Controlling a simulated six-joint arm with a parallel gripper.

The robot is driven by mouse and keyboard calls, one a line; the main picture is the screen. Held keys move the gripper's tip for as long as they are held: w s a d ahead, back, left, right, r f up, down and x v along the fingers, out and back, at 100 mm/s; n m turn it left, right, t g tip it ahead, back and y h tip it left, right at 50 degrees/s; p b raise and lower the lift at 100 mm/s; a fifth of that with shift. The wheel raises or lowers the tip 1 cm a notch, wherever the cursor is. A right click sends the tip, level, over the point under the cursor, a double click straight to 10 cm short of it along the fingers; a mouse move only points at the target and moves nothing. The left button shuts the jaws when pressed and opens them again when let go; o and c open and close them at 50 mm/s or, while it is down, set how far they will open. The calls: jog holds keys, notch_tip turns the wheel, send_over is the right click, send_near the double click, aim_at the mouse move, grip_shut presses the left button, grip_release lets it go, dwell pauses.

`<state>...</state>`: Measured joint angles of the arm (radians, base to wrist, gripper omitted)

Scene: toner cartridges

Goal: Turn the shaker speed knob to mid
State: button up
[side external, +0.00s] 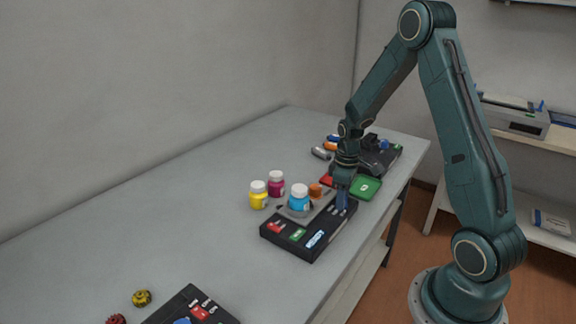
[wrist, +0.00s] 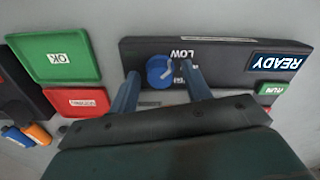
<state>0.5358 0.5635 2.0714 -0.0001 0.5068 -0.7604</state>
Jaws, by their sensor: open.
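The shaker (side external: 290,245) is a black box with a red button, a green button and a lit display. A cyan bottle (side external: 299,199) stands on its grey platform. The blue speed knob (wrist: 158,72) shows in the wrist view, with the "LOW" label (wrist: 182,53) at its upper right. A pale mark shows on the knob's right side; its exact setting is hard to read. Another label beside it is partly hidden by a finger. My gripper (wrist: 160,72) is open, its blue fingers on either side of the knob. In the side view my gripper (side external: 343,200) is low over the shaker's right end.
A green "OK" tray (wrist: 60,56) and a red tray (wrist: 77,102) lie close to the shaker. Yellow (side external: 258,196) and magenta (side external: 276,184) bottles stand behind it. Another black device (side external: 381,157) is at the far end. The table's left middle is clear.

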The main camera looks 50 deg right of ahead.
jog(key=c, duration=1)
jog(key=shift+m, duration=0.3)
jog(key=m, duration=0.8)
dwell(0.3)
jog(key=o, duration=1)
